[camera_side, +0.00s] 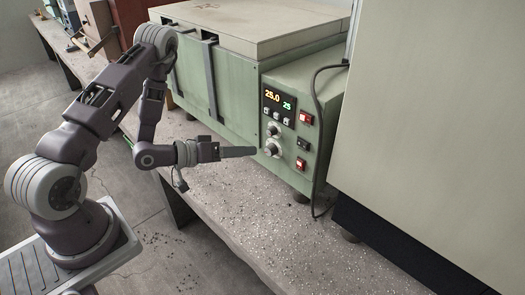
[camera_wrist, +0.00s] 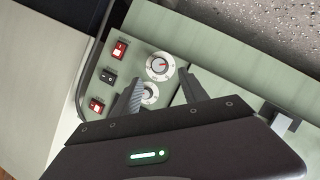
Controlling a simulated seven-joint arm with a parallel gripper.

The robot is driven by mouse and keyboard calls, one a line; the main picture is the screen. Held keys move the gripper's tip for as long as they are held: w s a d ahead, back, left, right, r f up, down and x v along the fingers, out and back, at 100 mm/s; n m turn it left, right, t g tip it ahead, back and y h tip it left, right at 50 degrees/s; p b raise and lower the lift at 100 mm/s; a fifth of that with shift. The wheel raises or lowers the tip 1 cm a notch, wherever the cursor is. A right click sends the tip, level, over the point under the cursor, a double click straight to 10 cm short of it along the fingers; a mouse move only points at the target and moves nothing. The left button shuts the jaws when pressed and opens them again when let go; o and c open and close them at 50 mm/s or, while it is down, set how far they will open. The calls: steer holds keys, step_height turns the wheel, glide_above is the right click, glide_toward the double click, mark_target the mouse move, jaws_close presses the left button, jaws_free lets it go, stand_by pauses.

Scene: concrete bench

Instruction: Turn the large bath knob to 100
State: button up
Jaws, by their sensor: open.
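The large bath knob (camera_side: 271,149) is the lower of two pale round knobs on the green control panel. In the wrist view the large knob (camera_wrist: 160,66) has a white scale ring and a red pointer mark toward the right; its numbers are too small to read. My gripper (camera_side: 256,151) points at it from the left, its fingertips close to the panel. In the wrist view my gripper (camera_wrist: 162,74) is open, with the large knob just past the fingertips. Contact cannot be told, but nothing is gripped. The smaller knob (camera_wrist: 149,93) shows between the fingers.
The display (camera_side: 278,101) reads 25.0 and 25. Red switches (camera_side: 300,165) and a black one (camera_side: 303,143) line the panel's right side. A black cable (camera_side: 317,130) hangs beside it. A large pale cabinet (camera_side: 430,130) stands right. The bench front (camera_side: 225,195) is clear.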

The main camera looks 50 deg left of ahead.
mark_target(267, 151)
steer(key=x, duration=0.7)
steer(key=shift+r, duration=0.1)
jaws_close()
